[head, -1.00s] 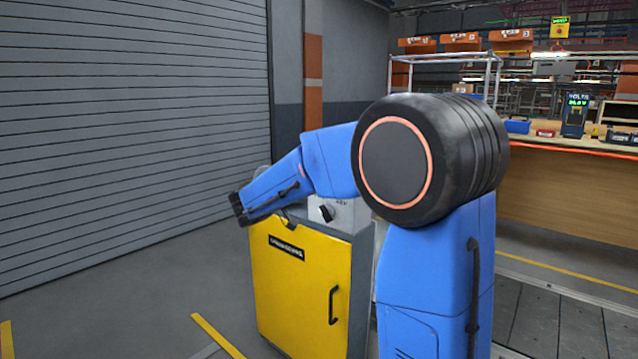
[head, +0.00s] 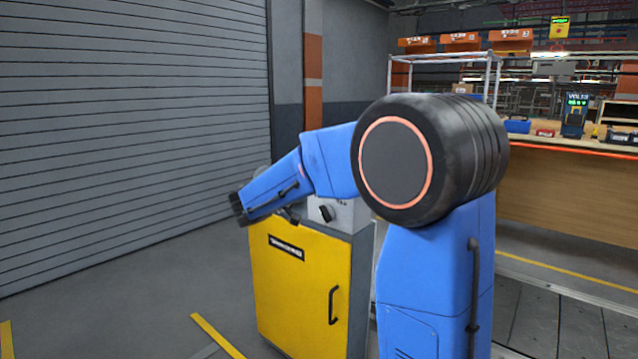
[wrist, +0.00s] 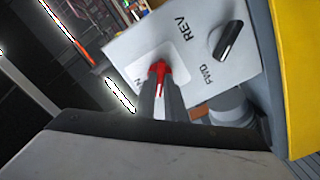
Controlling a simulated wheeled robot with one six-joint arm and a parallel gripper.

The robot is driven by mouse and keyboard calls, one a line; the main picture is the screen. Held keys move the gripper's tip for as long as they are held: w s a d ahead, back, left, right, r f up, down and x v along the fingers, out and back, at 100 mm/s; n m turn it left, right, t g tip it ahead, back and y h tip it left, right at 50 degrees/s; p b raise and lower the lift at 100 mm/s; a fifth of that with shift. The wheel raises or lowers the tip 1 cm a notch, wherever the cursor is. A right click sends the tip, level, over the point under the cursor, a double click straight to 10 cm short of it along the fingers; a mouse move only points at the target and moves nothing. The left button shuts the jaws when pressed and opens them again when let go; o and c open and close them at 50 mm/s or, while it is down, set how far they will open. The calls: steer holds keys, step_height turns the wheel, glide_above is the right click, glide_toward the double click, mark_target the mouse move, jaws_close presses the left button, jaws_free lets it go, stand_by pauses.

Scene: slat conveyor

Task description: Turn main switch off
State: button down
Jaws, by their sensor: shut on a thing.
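The main switch has a red handle (wrist: 158,69) on a pale plate of the grey control box (wrist: 125,45) in the wrist view. My gripper (wrist: 160,80) is shut on this red handle, and its two dark fingers cover most of it. A letter "N" shows beside the plate, and the rest of that label is hidden. In the head view, the grey control box (head: 350,213) sits on the yellow cabinet (head: 295,290). The red handle is hidden there behind my blue arm.
A black rotary knob (wrist: 228,42), marked REV and FWD, sits close beside the switch on the same face. It also shows in the head view (head: 326,213). A roller shutter (head: 130,120) stands at left, and a wooden workbench (head: 560,205) at right.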

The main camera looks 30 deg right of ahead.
steer(key=shift+n, duration=3.9)
steer(key=c, duration=1.8)
jaws_free()
steer(key=shift+a, duration=0.1)
steer(key=v, duration=1.7)
steer(key=shift+a, duration=0.15)
